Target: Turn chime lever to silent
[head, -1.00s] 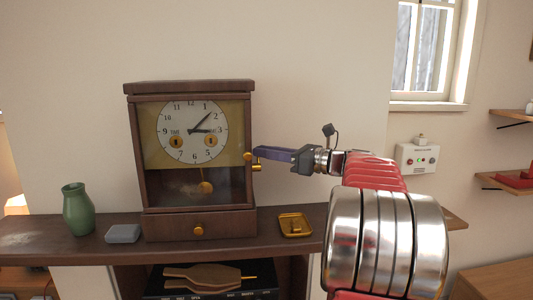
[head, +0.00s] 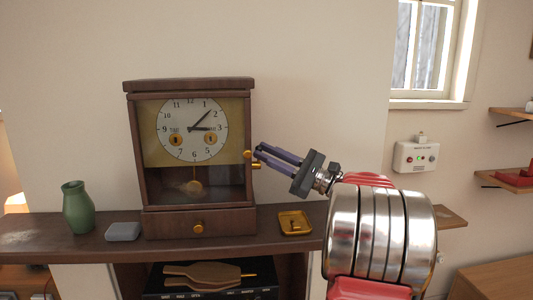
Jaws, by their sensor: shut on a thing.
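The dark wooden mantel clock (head: 197,88) stands on the shelf, with its glazed front door closed. A round brass knob (head: 247,154) sits at the door's right edge. Just beside it, a small brass fitting (head: 256,166) sticks out at the clock's right side; it looks like the chime lever. My gripper (head: 258,150) reaches in from the right with its purple fingers at this fitting. It is shut on the fitting, though the fingertips hide part of it. Any chime or silent marking is too small to read. The lever's exact setting cannot be told.
A green vase (head: 78,208) and a grey block (head: 123,232) stand left of the clock on the shelf (head: 40,238). A small brass tray (head: 295,224) lies to its right, below my gripper. A wall box (head: 416,157) and window are further right.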

